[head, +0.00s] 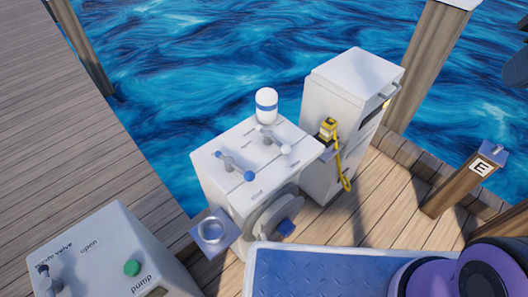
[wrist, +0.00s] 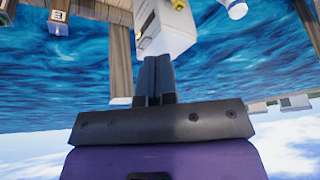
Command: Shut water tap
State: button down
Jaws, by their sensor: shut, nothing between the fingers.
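A white cabinet (head: 215,165) stands at the dock's edge in the head view. On its top are two lever handles: one with a blue knob (head: 249,176) at the front left, one with a white knob (head: 285,150) farther back. The blue-knobbed lever looks like the water tap, but its label is too small to read. My gripper (wrist: 157,60) shows in the wrist view, its two dark fingers together and empty. It touches nothing that I can see. The wrist view is upside down, and the levers are not visible there.
A white-and-blue bottle (head: 266,105) stands on the cabinet. A white dispenser (head: 345,90) with a yellow nozzle (head: 328,128) is to its right. A grey pump box (head: 110,245) is at lower left, a blue mat (head: 320,270) in front. A post marked E (head: 465,180) stands right.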

jog(key=w+a+f+m+g+y, duration=0.5)
jog(key=w+a+f+g, duration=0.1)
jog(key=w+a+f, duration=0.8)
jog(key=m+g+y, duration=0.3)
jog(key=m+y, duration=0.1)
jog(key=m, duration=0.4)
send_near(253, 179)
jog(key=a+f, duration=0.1)
jog(key=f, duration=0.1)
jog(key=a+f, duration=0.2)
jog(key=shift+a+f, duration=0.3)
jog(key=shift+a, duration=0.05)
jog(key=shift+s+a+f, duration=0.15)
jog(key=shift+s+a, duration=0.1)
jog(key=shift+a, duration=0.3)
jog(key=shift+s+a, duration=0.2)
jog(key=shift+s, duration=0.3)
jog(key=shift+s+a, duration=0.2)
jog(key=shift+s, duration=0.3)
